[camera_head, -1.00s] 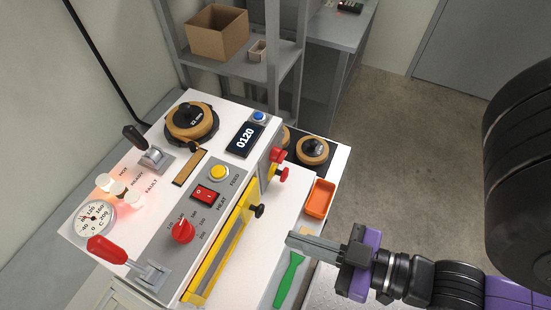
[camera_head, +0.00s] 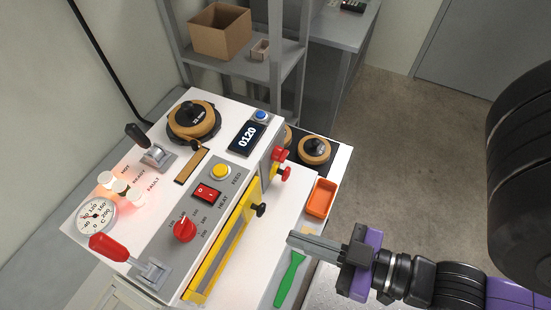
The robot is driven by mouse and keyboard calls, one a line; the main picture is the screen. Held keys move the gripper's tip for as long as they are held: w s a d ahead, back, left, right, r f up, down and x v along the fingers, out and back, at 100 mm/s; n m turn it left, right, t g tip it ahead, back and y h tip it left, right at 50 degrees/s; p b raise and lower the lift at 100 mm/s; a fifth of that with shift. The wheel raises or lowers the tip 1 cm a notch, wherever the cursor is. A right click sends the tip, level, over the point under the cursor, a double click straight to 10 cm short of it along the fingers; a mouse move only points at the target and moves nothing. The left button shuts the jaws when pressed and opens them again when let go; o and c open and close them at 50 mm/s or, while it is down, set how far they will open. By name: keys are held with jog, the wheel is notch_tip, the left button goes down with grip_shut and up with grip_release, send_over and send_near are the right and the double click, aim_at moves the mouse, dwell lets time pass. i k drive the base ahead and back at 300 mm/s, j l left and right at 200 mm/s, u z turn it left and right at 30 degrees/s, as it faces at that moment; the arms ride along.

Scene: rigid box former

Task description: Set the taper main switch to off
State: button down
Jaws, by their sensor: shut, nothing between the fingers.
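The taper is a white machine with a sloped grey control panel (camera_head: 214,219). A lever with a red handle (camera_head: 108,246) sits on a grey base (camera_head: 152,271) at its front left, the handle lying towards the left. A lever with a black handle (camera_head: 137,134) stands further back. A red rocker switch (camera_head: 207,193) is by the HEAT label. I cannot read a label that marks the main switch. My gripper (camera_head: 292,239) is shut and empty, to the right of the panel and pointing left, apart from every control.
An orange tray (camera_head: 321,197) and a green tool (camera_head: 290,278) lie near my gripper. Grey shelves (camera_head: 270,77) stand behind.

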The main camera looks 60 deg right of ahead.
aim_at(279, 154)
jog(key=k+l+z, duration=0.35)
jog(key=k+l, duration=0.15)
jog(key=l, duration=0.2)
jog(key=k+l+z, duration=0.2)
jog(key=l, duration=0.2)
